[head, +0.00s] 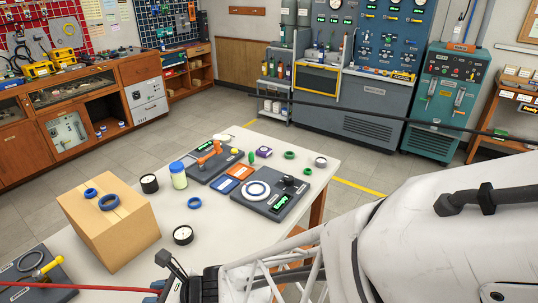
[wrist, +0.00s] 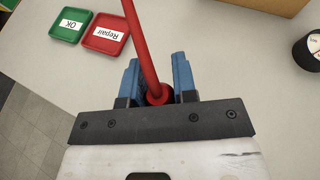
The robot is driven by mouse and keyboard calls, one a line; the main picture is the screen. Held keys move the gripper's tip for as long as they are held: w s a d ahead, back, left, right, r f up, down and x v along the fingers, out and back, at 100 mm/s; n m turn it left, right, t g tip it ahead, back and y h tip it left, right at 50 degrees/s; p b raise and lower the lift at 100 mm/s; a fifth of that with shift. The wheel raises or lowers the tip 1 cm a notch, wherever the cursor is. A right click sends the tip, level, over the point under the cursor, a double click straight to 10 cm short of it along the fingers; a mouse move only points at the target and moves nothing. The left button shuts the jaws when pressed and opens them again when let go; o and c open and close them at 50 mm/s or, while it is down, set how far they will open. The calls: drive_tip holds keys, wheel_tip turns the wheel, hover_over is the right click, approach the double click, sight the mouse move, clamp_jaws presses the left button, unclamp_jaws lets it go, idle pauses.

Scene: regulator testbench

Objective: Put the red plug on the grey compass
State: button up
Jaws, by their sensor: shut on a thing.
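My gripper (wrist: 157,82) is shut on the red plug (wrist: 158,96), which sits between the two blue fingers. A red cable (wrist: 140,38) runs from it to the top edge of the wrist view. In the head view, the cable (head: 80,288) crosses the lower left to my gripper (head: 157,285), and the plug itself is hard to make out there. Several round dials lie on the table: one near the box (head: 183,235), one behind it (head: 149,184), and a greyer one at the far right (head: 321,162). I cannot tell which is the grey compass.
A cardboard box (head: 118,232) with blue rings stands on the white table (head: 235,228). Dark boards (head: 287,204) with parts lie behind. In the wrist view, a green OK tray (wrist: 66,30) and a red Repair tray (wrist: 103,43) lie at upper left.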

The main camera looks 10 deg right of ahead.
drive_tip(key=w+d+r+m+t+h, duration=0.1)
drive_tip(key=w+d+r+m+t, duration=0.1)
drive_tip(key=w+d, duration=0.95)
drive_tip(key=w+d+r+m+t+h, duration=0.1)
drive_tip(key=w+d+m+t, duration=0.1)
drive_tip(key=w+d, duration=0.95)
drive_tip(key=w+d+m+t+h, duration=0.1)
drive_tip(key=w+d, duration=0.3)
drive_tip(key=d, duration=0.5)
drive_tip(key=w+d+m+h, duration=0.1)
drive_tip(key=w+d, duration=0.4)
drive_tip(key=d, duration=0.5)
drive_tip(key=w+d+m+t+h, duration=0.1)
drive_tip(key=w+d, duration=0.4)
drive_tip(key=d, duration=0.5)
drive_tip(key=shift+w+t, duration=0.2)
drive_tip(key=shift+t, duration=0.1)
drive_tip(key=w+d, duration=0.1)
drive_tip(key=w, duration=0.4)
drive_tip(key=w+d+f, duration=0.1)
drive_tip(key=w, duration=0.4)
drive_tip(key=w+d, duration=0.1)
drive_tip(key=w, duration=0.4)
drive_tip(key=shift+w+d+f, duration=0.25)
drive_tip(key=shift+w+d, duration=0.05)
drive_tip(key=shift+d, duration=0.05)
drive_tip(key=shift+f, duration=0.1)
